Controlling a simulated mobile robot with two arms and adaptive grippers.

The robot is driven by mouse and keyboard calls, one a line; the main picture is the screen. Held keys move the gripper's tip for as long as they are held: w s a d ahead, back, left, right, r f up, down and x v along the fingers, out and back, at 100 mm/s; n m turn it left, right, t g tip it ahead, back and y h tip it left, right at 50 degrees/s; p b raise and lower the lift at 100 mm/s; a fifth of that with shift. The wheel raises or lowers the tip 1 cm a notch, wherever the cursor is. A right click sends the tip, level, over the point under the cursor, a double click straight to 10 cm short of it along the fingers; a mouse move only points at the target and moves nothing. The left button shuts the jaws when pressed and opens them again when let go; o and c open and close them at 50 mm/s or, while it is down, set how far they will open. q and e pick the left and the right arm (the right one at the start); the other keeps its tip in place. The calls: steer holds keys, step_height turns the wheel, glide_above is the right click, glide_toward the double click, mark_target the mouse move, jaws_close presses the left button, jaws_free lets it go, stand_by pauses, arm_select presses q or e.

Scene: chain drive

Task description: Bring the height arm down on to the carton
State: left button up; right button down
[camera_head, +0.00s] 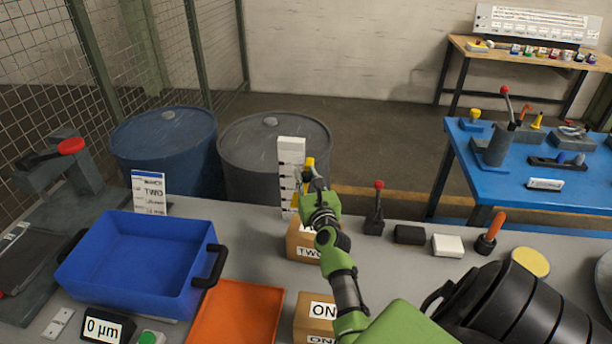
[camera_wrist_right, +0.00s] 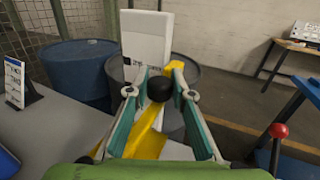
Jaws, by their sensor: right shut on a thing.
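The height gauge's white scale post (camera_head: 291,160) stands upright on the bench, and its top also shows in the right wrist view (camera_wrist_right: 147,35). Its yellow height arm (camera_head: 310,163) is mostly hidden by my gripper in the head view. The right wrist view shows the yellow arm (camera_wrist_right: 148,142) with a black knob (camera_wrist_right: 159,89). My right gripper (camera_head: 308,181) has its fingers on both sides of this knob and is shut on it. The carton marked TWO (camera_head: 303,249) sits below, partly covered by my right arm. The gap between arm and carton is hidden. My left gripper is not in view.
A blue bin (camera_head: 140,262) and an orange tray (camera_head: 238,312) lie to the left. A carton marked ONE (camera_head: 315,311) is nearer. A red-knobbed lever (camera_head: 376,210) and small blocks stand to the right. Drums (camera_head: 165,140) are behind the bench.

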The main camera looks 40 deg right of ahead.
mark_target(306, 188)
step_height(306, 188, down, 5)
steer(key=b, duration=0.4)
steer(key=shift+r, duration=0.1)
steer(key=c, duration=1.8)
jaws_free()
steer(key=shift+o, duration=0.2)
steer(key=shift+w, duration=0.15)
steer(key=v, duration=0.7)
steer(key=shift+s, duration=0.25)
